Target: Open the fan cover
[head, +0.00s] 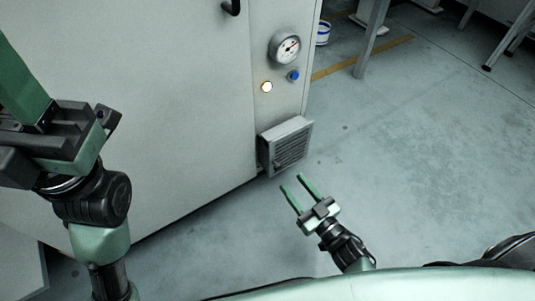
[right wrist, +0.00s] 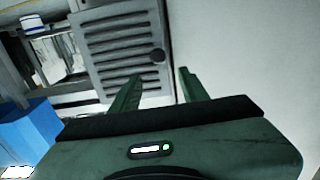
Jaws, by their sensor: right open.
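The fan cover (head: 288,147) is a grey louvred panel on a small box low on the cabinet's narrow face, and it looks shut. In the right wrist view the cover (right wrist: 110,43) shows its slats and a dark round knob (right wrist: 157,56) near one edge. My right gripper (head: 293,183) is open and empty, its two green fingers pointing at the cover from just below and in front. In the right wrist view its fingertips (right wrist: 160,78) lie either side of the knob's line, seemingly short of it. My left gripper (head: 60,130) is at the far left, its jaws unclear.
The big grey cabinet (head: 150,90) fills the left, with a dark handle (head: 232,7) at the top. A gauge (head: 284,48), a blue button (head: 293,76) and a lit lamp (head: 267,87) sit above the cover. The floor (head: 420,150) to the right is clear.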

